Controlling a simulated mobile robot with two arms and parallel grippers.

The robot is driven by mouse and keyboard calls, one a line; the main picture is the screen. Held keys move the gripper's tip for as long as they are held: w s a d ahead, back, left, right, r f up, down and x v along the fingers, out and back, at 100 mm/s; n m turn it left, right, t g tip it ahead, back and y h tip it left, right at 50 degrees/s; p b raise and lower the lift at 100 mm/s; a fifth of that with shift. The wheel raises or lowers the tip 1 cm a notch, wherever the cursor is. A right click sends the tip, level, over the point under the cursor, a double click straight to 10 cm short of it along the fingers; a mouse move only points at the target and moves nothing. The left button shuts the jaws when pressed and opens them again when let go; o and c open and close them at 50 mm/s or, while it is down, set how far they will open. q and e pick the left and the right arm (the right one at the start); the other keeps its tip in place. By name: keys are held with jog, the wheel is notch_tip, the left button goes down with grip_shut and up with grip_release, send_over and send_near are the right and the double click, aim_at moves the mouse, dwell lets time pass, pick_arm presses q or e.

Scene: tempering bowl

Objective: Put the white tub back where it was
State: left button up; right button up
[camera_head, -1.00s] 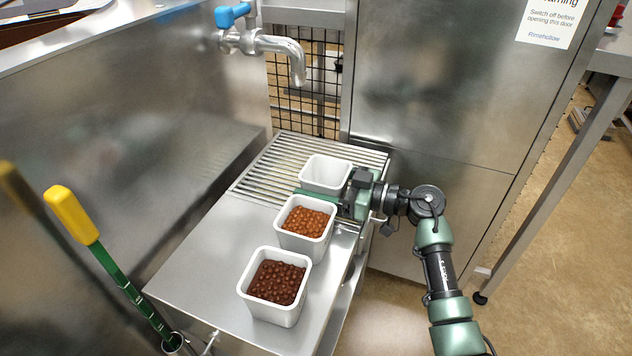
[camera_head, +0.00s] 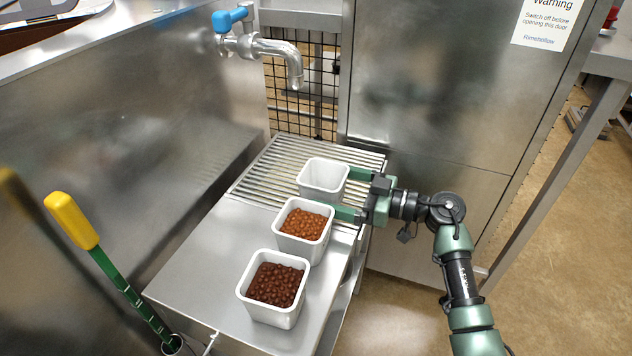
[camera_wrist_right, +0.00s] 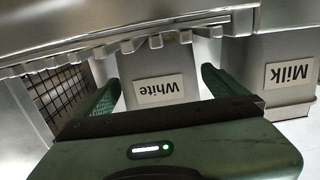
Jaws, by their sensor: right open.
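The white tub (camera_head: 311,185) is empty and stands upright at the back, on the slatted rack (camera_head: 262,183). In the right wrist view its "White" label (camera_wrist_right: 160,90) shows upside down between my two fingers. My right gripper (camera_head: 341,191) is open at the tub's right side. In the head view its fingers point left, one on the far side and one on the near side of the tub. Whether a finger touches the tub I cannot tell. My left gripper is not in view.
A tub of orange-brown drops (camera_head: 302,225) stands close in front of the white tub and my near finger. It carries the "Milk" label (camera_wrist_right: 289,74). A tub of dark drops (camera_head: 274,286) is at the front. A tap (camera_head: 280,49) hangs behind.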

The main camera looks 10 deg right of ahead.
pick_arm(q)
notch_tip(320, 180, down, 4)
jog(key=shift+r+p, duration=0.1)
jog(key=shift+p, duration=0.25)
pick_arm(e)
jog(key=v, duration=0.8)
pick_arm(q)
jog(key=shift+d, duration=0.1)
